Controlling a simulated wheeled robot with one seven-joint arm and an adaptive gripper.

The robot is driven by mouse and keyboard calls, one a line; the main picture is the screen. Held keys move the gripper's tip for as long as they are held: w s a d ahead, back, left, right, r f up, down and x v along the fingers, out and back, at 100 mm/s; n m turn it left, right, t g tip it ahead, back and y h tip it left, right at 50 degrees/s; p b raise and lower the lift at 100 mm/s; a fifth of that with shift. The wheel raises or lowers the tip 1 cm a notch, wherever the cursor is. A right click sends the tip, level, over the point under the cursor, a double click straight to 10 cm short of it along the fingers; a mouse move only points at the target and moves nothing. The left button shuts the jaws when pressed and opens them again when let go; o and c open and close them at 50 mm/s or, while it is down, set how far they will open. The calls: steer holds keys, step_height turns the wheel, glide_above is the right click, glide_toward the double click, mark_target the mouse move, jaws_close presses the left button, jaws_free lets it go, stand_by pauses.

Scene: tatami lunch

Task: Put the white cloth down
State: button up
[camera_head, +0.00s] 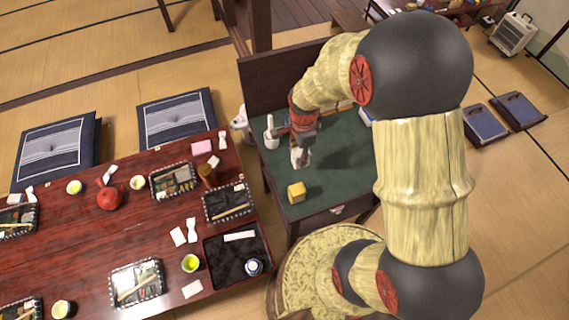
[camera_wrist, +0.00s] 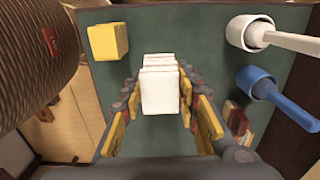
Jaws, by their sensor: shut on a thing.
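The white cloth (camera_wrist: 160,92) is folded into a small block between the two fingers of my gripper (camera_wrist: 158,100) in the wrist view. My gripper is shut on it. In the head view the cloth (camera_head: 299,158) shows as a small white patch below my gripper (camera_head: 300,148), over the green top of the small desk (camera_head: 335,182). I cannot tell whether the cloth touches the desk top.
A yellow block (camera_head: 296,192) sits at the desk's front left. A white scoop-shaped thing (camera_wrist: 250,32) and a blue one (camera_wrist: 258,82) lie at the right in the wrist view. The red lunch table (camera_head: 60,250) stands left. Green surface around the block is clear.

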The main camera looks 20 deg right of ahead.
steer(key=w+a+f, duration=0.1)
steer(key=f, duration=0.1)
steer(key=w+a+f+b, duration=0.1)
steer(key=w+a+f, duration=0.1)
steer(key=f, duration=0.1)
steer(key=shift+w+a+f, duration=0.1)
steer(key=shift+a+f, duration=0.2)
steer(key=shift+a, duration=0.05)
steer(key=f, duration=0.1)
steer(key=f+b, duration=0.1)
steer(key=f, duration=0.1)
steer(key=shift+w+a+f, duration=0.15)
steer(key=shift+a, duration=0.05)
steer(key=shift+c, duration=0.4)
steer(key=o, duration=1.1)
